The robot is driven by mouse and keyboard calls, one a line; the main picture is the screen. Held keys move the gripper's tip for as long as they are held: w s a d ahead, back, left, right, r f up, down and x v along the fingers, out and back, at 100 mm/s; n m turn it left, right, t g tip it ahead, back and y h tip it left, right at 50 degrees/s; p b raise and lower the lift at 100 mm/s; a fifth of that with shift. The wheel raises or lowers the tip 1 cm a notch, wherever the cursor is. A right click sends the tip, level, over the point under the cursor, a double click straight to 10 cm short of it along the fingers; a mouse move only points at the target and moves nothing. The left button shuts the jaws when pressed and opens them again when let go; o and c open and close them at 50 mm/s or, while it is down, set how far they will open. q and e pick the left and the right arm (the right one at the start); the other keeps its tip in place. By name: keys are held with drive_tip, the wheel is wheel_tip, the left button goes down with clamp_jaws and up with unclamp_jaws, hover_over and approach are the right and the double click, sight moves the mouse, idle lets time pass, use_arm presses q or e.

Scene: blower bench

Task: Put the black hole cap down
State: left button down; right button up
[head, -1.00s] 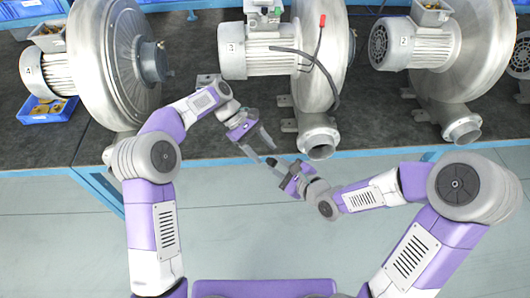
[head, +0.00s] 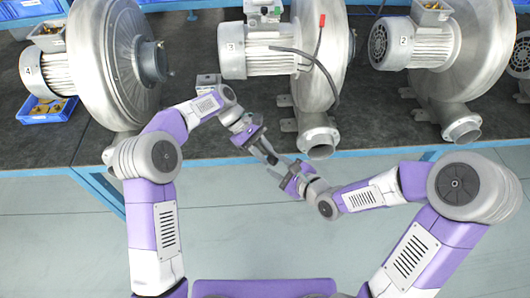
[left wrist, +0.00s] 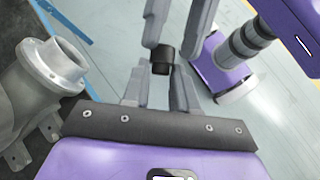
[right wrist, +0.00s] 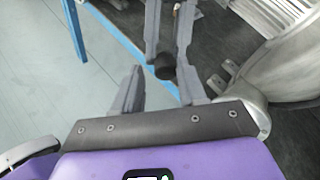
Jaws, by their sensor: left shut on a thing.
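The black hole cap (left wrist: 162,61) is a small dark cylinder between the fingertips of my left gripper (left wrist: 160,72), which is shut on it. The cap also shows in the right wrist view (right wrist: 164,68), with the left fingers coming from above. In the head view, my left gripper (head: 262,147) holds it in the air in front of the bench edge. My right gripper (head: 282,178) faces the left one; its fingers are spread to either side of the cap. In the head view the cap is mostly hidden by the fingers.
The dark bench top (head: 200,147) has a blue front edge. A middle blower (head: 315,75) stands just beyond the grippers, its outlet pipe (head: 321,146) near the edge. A left blower (head: 115,60), a right blower (head: 455,65) and a blue bin (head: 45,112) with brass-coloured parts stand there too.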

drive_tip(key=shift+o, duration=1.4)
